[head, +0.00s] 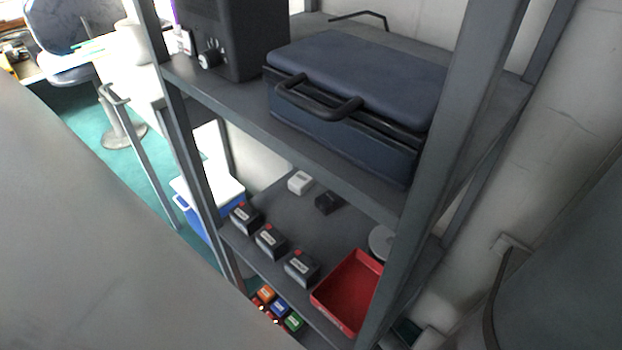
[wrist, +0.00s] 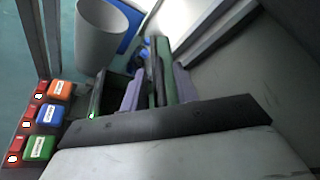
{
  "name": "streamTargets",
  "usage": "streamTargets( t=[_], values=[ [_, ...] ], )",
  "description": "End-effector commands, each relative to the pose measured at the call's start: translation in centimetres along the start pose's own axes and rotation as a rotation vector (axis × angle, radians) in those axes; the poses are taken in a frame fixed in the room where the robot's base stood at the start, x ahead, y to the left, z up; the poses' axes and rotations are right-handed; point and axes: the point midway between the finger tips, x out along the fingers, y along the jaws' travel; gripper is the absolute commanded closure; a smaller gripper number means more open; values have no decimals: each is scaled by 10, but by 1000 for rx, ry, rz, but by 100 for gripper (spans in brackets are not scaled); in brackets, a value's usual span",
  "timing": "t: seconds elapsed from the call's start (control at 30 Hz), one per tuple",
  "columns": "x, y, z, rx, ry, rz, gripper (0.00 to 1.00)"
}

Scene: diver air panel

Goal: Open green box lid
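A dark green box (wrist: 108,92) shows in the wrist view beside my fingers. An upright dark green panel (wrist: 160,70), which looks like its lid, rises between them; I cannot tell how the two join. My gripper (wrist: 158,88) has its two purple-grey fingers apart, one on each side of the panel. I cannot tell whether either finger touches it. A small green labelled box (wrist: 40,147) stands at the left of the wrist view and low in the head view (head: 293,323). My gripper does not show in the head view.
Small blue (wrist: 50,115) and orange (wrist: 60,90) boxes stand beside the small green one. A pale bin (wrist: 100,35) is behind. The rack holds a dark blue case (head: 350,90), a red tray (head: 348,292) and several black boxes (head: 270,241). A rack post (head: 440,150) stands at the right.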

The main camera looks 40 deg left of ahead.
Motion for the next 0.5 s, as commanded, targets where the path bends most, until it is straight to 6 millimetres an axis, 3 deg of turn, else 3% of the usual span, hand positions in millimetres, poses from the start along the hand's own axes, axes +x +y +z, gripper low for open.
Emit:
streamTargets(
  t=[0.5],
  values=[
    [-100,19,-18,-2,3,1,70]
  ],
)
